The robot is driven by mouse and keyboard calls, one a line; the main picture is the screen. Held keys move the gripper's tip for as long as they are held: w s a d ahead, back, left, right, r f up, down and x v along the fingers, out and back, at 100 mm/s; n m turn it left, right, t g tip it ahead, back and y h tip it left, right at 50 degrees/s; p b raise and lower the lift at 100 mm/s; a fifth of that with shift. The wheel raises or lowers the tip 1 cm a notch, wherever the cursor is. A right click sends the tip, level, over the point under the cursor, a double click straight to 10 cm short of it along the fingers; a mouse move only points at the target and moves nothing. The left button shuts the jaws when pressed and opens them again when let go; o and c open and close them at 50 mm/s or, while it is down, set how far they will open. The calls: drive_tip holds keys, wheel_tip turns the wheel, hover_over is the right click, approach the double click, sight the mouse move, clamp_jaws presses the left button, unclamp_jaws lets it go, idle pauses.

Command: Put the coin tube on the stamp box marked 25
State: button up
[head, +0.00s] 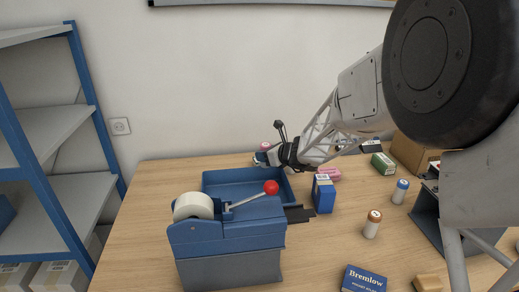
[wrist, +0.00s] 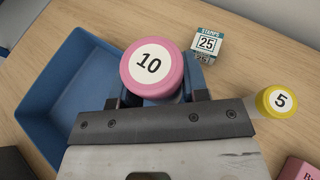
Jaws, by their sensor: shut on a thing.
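A coin tube with a pink cap marked 10 (wrist: 151,68) stands between the fingers of my gripper (wrist: 166,92), which is shut on it. In the head view my gripper (head: 270,156) is at the far edge of the table, with the pink cap (head: 266,146) showing above it. The stamp box marked 25 (wrist: 207,46) is just beyond the tube in the wrist view, a little to the right. A gap shows between tube and box in the picture; their height difference is unclear. I cannot make out this box clearly in the head view.
A yellow-capped tube marked 5 (wrist: 276,101) stands right of my gripper. A blue tray (wrist: 62,88) lies left, behind the tape dispenser (head: 230,235) with its red-knobbed lever. A blue box (head: 323,194) and a pink box (head: 329,174) are nearby. Brown-capped (head: 372,225) and blue-capped (head: 400,192) tubes stand farther right.

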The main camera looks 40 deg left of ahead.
drive_tip(key=w+a, duration=0.5)
drive_tip(key=a, duration=0.1)
drive_tip(key=w+a+f, duration=0.1)
drive_tip(key=w+a, duration=0.2)
drive_tip(key=shift+w, duration=0.3)
drive_tip(key=shift+f, duration=0.15)
drive_tip(key=shift+f, duration=1.65)
drive_tip(key=shift+f, duration=0.15)
drive_tip(key=o, duration=1.1)
